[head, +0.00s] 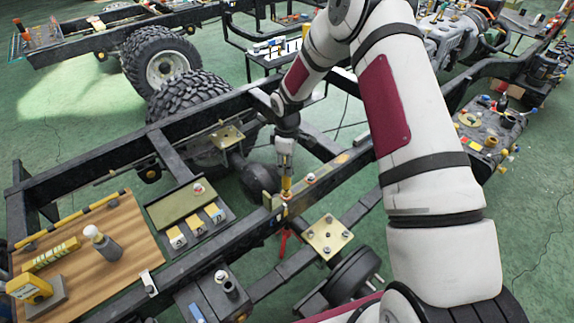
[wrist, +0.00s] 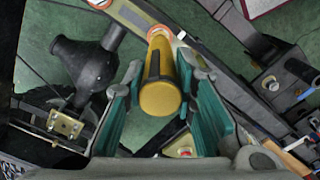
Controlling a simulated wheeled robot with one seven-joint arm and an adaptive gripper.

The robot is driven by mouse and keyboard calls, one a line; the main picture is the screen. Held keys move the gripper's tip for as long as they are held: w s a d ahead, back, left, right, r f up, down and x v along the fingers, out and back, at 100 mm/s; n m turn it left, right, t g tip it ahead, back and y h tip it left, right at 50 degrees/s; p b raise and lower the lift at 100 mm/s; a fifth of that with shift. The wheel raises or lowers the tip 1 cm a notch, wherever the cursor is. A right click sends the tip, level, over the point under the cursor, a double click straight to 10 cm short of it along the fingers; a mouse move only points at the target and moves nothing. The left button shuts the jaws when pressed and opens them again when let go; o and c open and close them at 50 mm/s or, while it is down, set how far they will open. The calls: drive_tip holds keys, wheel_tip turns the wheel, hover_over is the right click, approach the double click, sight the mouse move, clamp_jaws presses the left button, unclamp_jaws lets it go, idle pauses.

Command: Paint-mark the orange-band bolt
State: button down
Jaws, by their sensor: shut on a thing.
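My gripper (head: 286,163) points down over the near dark chassis rail (head: 237,227). Its teal fingers show in the wrist view (wrist: 160,68), closed around a yellow marker (wrist: 158,95). The marker also shows in the head view (head: 286,184), roughly upright with its lower end at the rail. An orange ring (wrist: 160,31) shows at the marker's far end in the wrist view. It seems to be the orange band, but the marker covers most of it. I cannot tell whether the tip touches the bolt.
A red-marked bolt (head: 311,178) sits on the rail just right of the marker. A gold plate with bolts (head: 327,238) lies nearer. A wooden board (head: 130,228) with a bottle (head: 102,243) and a tray (head: 180,203) with numbered yellow blocks are at left.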

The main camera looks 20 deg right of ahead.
drive_tip(key=shift+r, duration=1.05)
drive_tip(key=shift+r+p, duration=0.4)
drive_tip(key=shift+r, duration=2.05)
